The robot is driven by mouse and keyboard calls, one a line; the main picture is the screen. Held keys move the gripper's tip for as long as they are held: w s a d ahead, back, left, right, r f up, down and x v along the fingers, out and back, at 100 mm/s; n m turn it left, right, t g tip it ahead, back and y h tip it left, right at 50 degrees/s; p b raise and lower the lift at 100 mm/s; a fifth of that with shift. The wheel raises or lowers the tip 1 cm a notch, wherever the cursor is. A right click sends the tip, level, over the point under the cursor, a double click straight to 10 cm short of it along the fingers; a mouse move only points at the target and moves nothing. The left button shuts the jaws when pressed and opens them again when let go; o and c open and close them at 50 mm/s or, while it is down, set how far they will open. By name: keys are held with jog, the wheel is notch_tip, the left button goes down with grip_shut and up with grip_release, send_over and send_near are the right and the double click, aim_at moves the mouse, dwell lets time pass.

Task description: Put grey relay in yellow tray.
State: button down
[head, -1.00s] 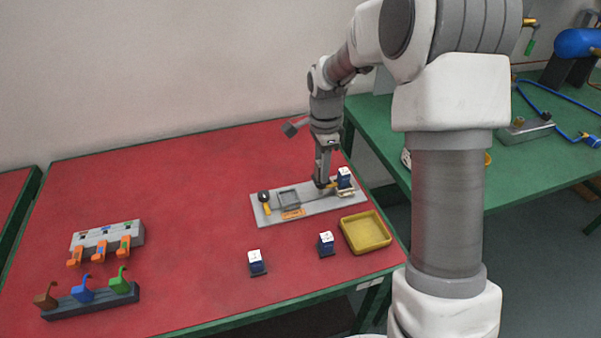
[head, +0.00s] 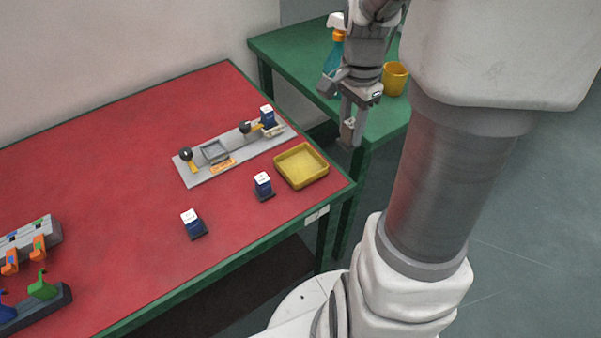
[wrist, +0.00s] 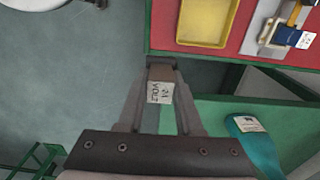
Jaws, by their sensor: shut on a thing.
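My gripper (head: 350,132) is shut on a small grey-brown block with a white label, which I take for the grey relay (head: 347,130). In the wrist view, the relay (wrist: 160,88) sits between the fingertips, with its label, seemingly reading "24 VOLT", facing the camera. The gripper is off the red table's right end, in front of the green table. The yellow tray (head: 302,167) is empty and lies at the red table's right end, left of and below the gripper in the head view. It also shows in the wrist view (wrist: 205,22), apart from the relay.
A grey fixture plate (head: 203,174) with yellow-handled levers and a blue relay (head: 267,115) lies behind the tray. Two more blue relays (head: 263,184) (head: 193,222) stand on the red table. The green table (head: 290,62) bears a yellow cup (head: 396,78) and a spray bottle (head: 332,58).

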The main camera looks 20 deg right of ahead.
jog(key=shift+s+d+f, duration=0.15)
jog(key=shift+s+d, duration=0.05)
jog(key=shift+s, duration=0.3)
jog(key=shift+a+f, duration=0.1)
jog(key=shift+f, duration=0.1)
jog(key=w+a+f, duration=0.2)
jog(key=w+a+f+b, duration=0.1)
jog(key=w+a+f, duration=0.1)
jog(key=w+a, duration=0.1)
jog(key=w+a+f+b, duration=0.1)
jog(key=w+a+f, duration=0.1)
jog(key=a, duration=0.1)
jog(key=shift+w+a+f, duration=0.15)
jog(key=shift+w+f, duration=0.05)
jog(key=shift+f, duration=0.1)
jog(key=shift+f+b, duration=0.8)
jog(key=shift+f, duration=1.15)
jog(key=shift+f, duration=0.15)
jog(key=c, duration=0.6)
grip_release()
